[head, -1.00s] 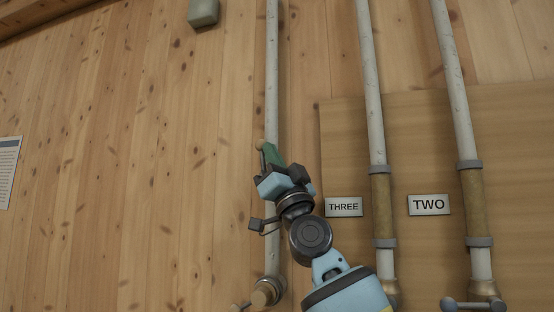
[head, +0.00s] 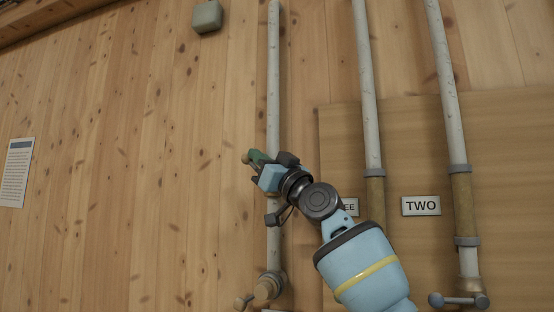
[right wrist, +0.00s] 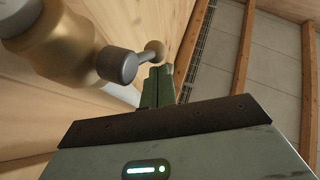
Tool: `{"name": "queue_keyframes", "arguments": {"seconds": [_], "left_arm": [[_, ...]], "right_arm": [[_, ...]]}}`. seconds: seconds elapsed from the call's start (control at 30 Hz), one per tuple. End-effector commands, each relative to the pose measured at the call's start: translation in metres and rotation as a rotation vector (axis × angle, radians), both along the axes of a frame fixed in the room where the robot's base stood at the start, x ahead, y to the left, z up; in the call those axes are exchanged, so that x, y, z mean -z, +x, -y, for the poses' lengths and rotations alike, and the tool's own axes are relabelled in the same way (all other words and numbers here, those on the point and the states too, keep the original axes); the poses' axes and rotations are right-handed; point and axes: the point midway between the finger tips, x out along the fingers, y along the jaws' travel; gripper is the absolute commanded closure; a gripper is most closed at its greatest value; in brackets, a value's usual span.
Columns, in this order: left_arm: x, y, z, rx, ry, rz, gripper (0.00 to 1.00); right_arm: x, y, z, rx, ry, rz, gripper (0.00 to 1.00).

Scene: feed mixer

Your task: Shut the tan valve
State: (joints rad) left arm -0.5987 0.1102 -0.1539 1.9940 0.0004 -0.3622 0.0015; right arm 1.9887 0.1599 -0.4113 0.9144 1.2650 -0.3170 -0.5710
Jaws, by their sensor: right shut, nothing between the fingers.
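The tan valve's lever has a round tan knob (head: 245,158), left of the leftmost pipe (head: 273,80) in the head view. In the right wrist view the knob (right wrist: 155,48) sits on a short bar from a grey hub (right wrist: 118,66), beside a tan-gold valve body (right wrist: 62,40). The head view hides this hub and body behind my right gripper (head: 256,156). Its green fingers (right wrist: 158,84) are together and empty, right at the bar and knob; I cannot tell whether they touch. My left gripper is not in view.
Lower on the same pipe is another tan fitting (head: 268,285) with a knobbed handle (head: 241,303). A grey-blue lever (head: 458,300) is at the lower right. The "TWO" sign (head: 421,206) is clear; my arm partly covers another (head: 350,207). The wall at left is mostly open.

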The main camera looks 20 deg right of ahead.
Motion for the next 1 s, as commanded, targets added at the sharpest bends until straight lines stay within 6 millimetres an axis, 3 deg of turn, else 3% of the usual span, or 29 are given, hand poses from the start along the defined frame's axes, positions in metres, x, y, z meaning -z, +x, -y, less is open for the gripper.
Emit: {"name": "queue_keyframes", "arguments": {"seconds": [0.1, 0.37, 0.7, 1.0], "left_arm": [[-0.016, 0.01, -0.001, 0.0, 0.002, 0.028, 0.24], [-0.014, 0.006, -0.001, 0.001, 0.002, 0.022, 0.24], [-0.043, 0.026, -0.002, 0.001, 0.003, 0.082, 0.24], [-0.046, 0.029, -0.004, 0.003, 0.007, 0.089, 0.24]], "right_arm": [[-0.01, -0.002, -0.003, 0.004, -0.076, -0.043, 1.0], [0.006, 0.009, -0.014, 0.0, -0.098, -0.069, 1.0], [0.005, 0.011, -0.022, 0.003, -0.288, -0.187, 1.0], [0.016, 0.017, -0.025, 0.002, -0.391, -0.262, 1.0]]}}
